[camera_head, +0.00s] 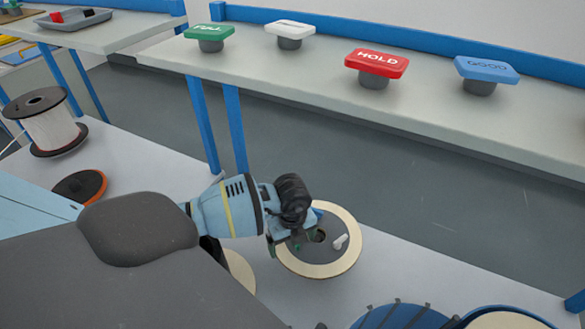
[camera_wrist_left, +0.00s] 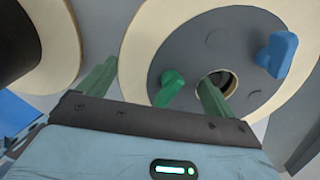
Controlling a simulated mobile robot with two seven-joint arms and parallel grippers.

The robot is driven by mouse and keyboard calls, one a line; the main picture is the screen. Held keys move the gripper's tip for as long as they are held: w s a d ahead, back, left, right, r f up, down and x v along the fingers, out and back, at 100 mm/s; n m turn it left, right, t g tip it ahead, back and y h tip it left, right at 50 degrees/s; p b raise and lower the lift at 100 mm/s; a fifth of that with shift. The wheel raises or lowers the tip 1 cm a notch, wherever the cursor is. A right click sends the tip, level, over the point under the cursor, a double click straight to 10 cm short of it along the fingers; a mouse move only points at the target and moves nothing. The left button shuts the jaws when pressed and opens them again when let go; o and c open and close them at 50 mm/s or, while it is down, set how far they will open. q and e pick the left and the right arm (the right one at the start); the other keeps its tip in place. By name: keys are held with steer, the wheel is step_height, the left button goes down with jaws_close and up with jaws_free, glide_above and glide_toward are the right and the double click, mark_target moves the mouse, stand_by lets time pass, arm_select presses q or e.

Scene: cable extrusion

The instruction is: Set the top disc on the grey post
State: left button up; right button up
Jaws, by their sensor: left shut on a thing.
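The top disc (camera_head: 345,262) is a pale cream ring with a grey middle, a round hole and small coloured knobs. My left gripper (camera_head: 296,243) is over its left part and is shut on it. In the left wrist view one green finger reaches to the hole of the disc (camera_wrist_left: 140,60), beside a green knob. The exact contact is hard to see. A dark grey post (camera_wrist_left: 14,42) stands on another cream disc at upper left in that view. In the head view my arm hides the post; an edge of that cream disc (camera_head: 240,268) shows.
A spool of white cable (camera_head: 52,128) and an orange-rimmed dark disc (camera_head: 80,186) are at the left. Blue and cream round parts (camera_head: 400,316) lie at the bottom right. The back shelf (camera_head: 300,85) carries several coloured labelled blocks, including the red HOLD block (camera_head: 376,64).

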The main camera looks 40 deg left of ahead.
steer(key=shift+s, duration=0.1)
arm_select(q)
steer(key=shift+p, duration=0.35)
arm_select(e)
steer(key=shift+w+r, duration=0.2)
steer(key=shift+r, duration=0.25)
stand_by(0.6)
arm_select(q)
steer(key=shift+f, duration=0.15)
arm_select(e)
steer(key=shift+f, duration=0.1)
arm_select(q)
steer(key=shift+r+p, duration=0.55)
steer(key=shift+r, duration=0.3)
arm_select(e)
steer(key=shift+w+r, duration=0.5)
steer(key=shift+r, duration=0.35)
steer(key=shift+w+r, duration=0.2)
steer(key=shift+r, duration=0.05)
arm_select(q)
steer(key=shift+f, duration=0.8)
arm_select(e)
steer(key=shift+s+f, duration=0.35)
steer(key=shift+f, duration=0.15)
